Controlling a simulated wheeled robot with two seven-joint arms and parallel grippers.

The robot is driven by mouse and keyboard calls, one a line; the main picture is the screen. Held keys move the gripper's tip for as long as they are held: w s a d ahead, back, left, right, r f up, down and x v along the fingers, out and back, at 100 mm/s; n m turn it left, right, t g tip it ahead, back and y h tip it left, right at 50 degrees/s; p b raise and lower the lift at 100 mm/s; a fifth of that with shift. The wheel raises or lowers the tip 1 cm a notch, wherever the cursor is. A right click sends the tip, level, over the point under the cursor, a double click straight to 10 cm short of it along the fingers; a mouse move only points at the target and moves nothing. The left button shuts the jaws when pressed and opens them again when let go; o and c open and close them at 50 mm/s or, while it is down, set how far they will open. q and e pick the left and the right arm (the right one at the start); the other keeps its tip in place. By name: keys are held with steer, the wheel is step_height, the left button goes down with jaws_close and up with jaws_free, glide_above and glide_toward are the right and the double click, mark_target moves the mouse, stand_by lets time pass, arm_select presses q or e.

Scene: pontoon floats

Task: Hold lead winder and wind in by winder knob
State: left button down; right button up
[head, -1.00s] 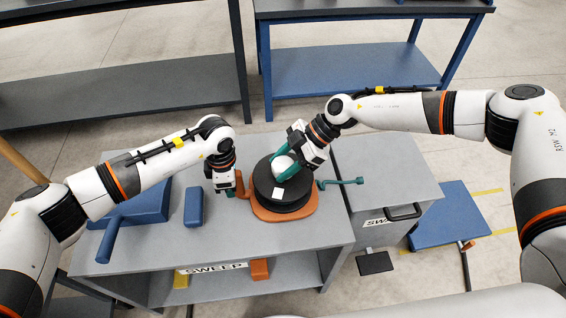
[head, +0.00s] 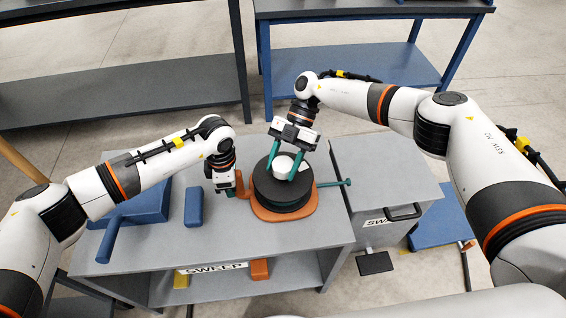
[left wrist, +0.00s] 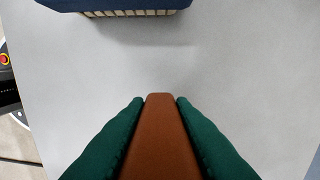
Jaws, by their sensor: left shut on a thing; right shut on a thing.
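The lead winder stands on the grey table: a black drum (head: 268,190) on an orange base (head: 306,209), with a white knob (head: 283,163) on top. My left gripper (head: 232,193) is shut on the orange handle at the winder's left side. In the left wrist view the handle (left wrist: 165,135) lies between the green fingers (left wrist: 160,140). My right gripper (head: 283,165) comes from behind and above, its green fingers shut around the white knob. The fingers hide part of the knob.
A green crank-like rod (head: 335,183) sticks out to the right of the winder. A blue block (head: 193,207) and a larger blue object (head: 140,207) lie on the table to the left. A grey cabinet (head: 385,180) adjoins at right.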

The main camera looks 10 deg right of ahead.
mark_target(284, 164)
steer(key=n+g+h, duration=0.1)
steer(key=n+h, duration=0.3)
steer(key=n, duration=0.1)
steer(key=shift+n+g, duration=0.3)
steer(key=shift+g, duration=0.1)
steer(key=shift+s+f+n+h, duration=0.1)
steer(key=shift+n+h, duration=1.7)
steer(key=shift+n, duration=0.4)
steer(key=o, duration=1)
steer(key=shift+r, duration=0.2)
steer(key=shift+r, duration=0.75)
step_height(284, 164, up, 8)
steer(key=shift+r, duration=0.15)
